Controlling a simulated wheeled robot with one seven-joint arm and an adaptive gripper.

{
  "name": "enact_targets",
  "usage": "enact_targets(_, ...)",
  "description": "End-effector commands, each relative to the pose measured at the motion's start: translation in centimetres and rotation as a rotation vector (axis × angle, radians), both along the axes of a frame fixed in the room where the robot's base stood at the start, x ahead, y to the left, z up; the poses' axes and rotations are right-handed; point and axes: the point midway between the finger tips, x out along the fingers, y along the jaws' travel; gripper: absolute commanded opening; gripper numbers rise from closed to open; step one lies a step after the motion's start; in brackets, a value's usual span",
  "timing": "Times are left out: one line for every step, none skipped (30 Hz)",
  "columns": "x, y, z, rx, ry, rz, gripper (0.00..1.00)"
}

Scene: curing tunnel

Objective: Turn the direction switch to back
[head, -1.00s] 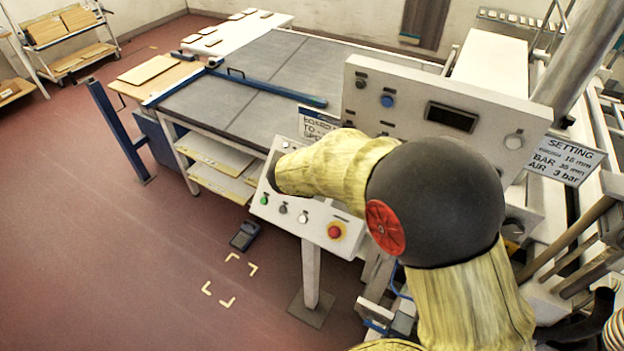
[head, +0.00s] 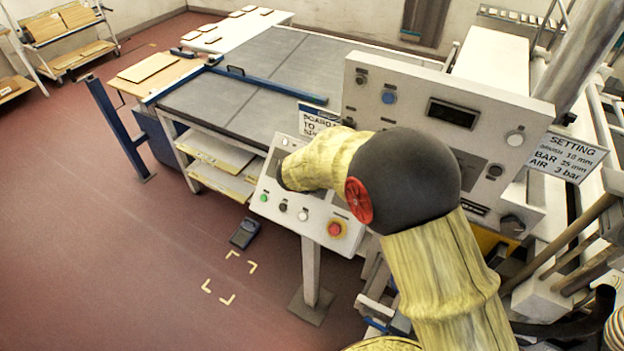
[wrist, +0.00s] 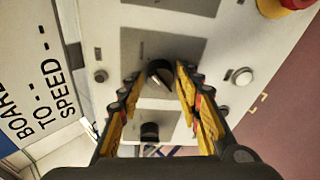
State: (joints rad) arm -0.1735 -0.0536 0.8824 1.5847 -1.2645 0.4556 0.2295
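A tilted white control panel (head: 318,215) stands on a post in the head view. In the wrist view its face (wrist: 215,55) carries a dark rotary knob (wrist: 160,72) on a grey plate and a second dark knob (wrist: 150,132) nearer the gripper base. Their labels are too small to read, so I cannot tell which is the direction switch. My gripper (wrist: 158,76) is open, with one yellow-padded finger on each side of the first knob. Contact is not clear. In the head view my arm hides the fingers and part of the panel.
A red emergency stop (head: 335,229) and a green button (head: 264,198) sit on the panel's lower edge. A larger upright panel (head: 400,80) stands behind my arm. A sign (wrist: 38,75) borders the panel. Open red floor (head: 120,260) lies to the left.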

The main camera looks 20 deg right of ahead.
Motion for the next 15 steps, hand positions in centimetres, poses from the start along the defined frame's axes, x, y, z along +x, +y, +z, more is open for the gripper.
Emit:
enact_targets(-0.01, 0.00, 0.01, 0.000, 0.000, 0.000, 0.30)
enact_targets(-0.01, 0.00, 0.01, 0.000, 0.000, 0.000, 0.28)
enact_targets(-0.01, 0.00, 0.01, 0.000, 0.000, 0.000, 0.26)
enact_targets(-0.01, 0.00, 0.01, 0.000, 0.000, 0.000, 0.24)
enact_targets(-0.01, 0.00, 0.01, 0.000, 0.000, 0.000, 0.23)
enact_targets(-0.01, 0.00, 0.01, 0.000, 0.000, 0.000, 0.20)
enact_targets(-0.01, 0.01, 0.00, 0.000, 0.000, 0.000, 0.19)
enact_targets(-0.01, 0.01, 0.00, 0.000, 0.000, 0.000, 0.17)
enact_targets(-0.01, 0.01, 0.00, 0.000, 0.000, 0.000, 0.15)
enact_targets(-0.01, 0.01, 0.00, 0.000, 0.000, 0.000, 0.13)
enact_targets(-0.01, 0.01, 0.00, 0.000, 0.000, 0.000, 0.11)
enact_targets(-0.02, 0.01, -0.01, 0.000, 0.000, 0.000, 0.09)
enact_targets(-0.02, 0.01, -0.01, 0.000, 0.000, 0.000, 0.07)
enact_targets(-0.01, 0.01, -0.01, 0.000, 0.000, 0.000, 0.06)
enact_targets(-0.02, 0.01, -0.01, 0.000, 0.000, 0.000, 0.03)
